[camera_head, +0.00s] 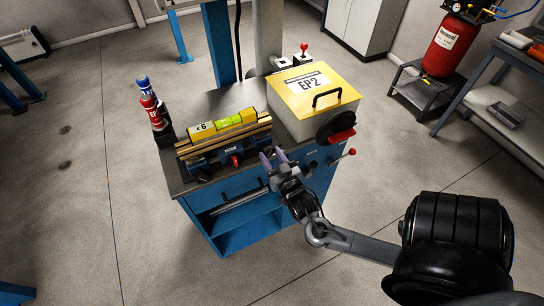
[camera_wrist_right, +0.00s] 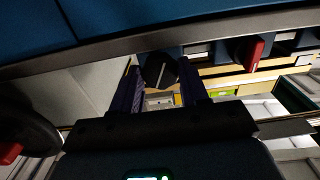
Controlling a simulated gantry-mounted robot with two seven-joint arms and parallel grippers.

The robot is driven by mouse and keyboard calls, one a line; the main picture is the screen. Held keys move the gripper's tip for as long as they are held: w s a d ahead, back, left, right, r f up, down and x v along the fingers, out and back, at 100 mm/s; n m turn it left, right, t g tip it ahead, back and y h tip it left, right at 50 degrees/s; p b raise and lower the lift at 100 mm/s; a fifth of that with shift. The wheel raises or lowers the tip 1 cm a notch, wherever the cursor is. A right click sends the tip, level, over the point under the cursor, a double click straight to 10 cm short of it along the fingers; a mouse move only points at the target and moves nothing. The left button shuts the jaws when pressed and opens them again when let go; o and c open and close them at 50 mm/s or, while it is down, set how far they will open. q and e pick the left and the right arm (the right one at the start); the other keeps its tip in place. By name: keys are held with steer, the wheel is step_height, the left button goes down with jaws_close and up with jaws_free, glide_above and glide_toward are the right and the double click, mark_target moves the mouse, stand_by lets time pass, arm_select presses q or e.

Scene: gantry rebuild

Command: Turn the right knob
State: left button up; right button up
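The blue workbench (camera_head: 240,192) has knobs along its upper front edge. A red-handled knob (camera_head: 236,160) sits left of my right gripper (camera_head: 272,157); it also shows in the right wrist view (camera_wrist_right: 251,52). In the right wrist view, a round black knob (camera_wrist_right: 160,70) with a light pointer line lies between the two purple fingers of my right gripper (camera_wrist_right: 161,82). The fingers are apart, one on each side of this knob. I cannot tell whether they touch it. In the head view the gripper hides this knob. My left gripper is not in view.
A yellow-lidded box marked EP2 (camera_head: 302,82) stands on the bench, close behind the gripper. A yellow level (camera_head: 222,124) lies left of it. Red and blue bottles (camera_head: 150,106) stand at the bench's left edge. A red-tipped lever (camera_head: 352,152) projects at right. The floor in front is clear.

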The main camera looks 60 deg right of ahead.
steer(key=c, duration=0.4)
steer(key=shift+r+m+p, duration=0.15)
steer(key=shift+m+p, duration=0.65)
steer(key=shift+m, duration=0.7)
steer(key=o, duration=1)
steer(key=p+v, duration=0.1)
steer(key=v, duration=0.9)
steer(key=shift+s+a, duration=0.3)
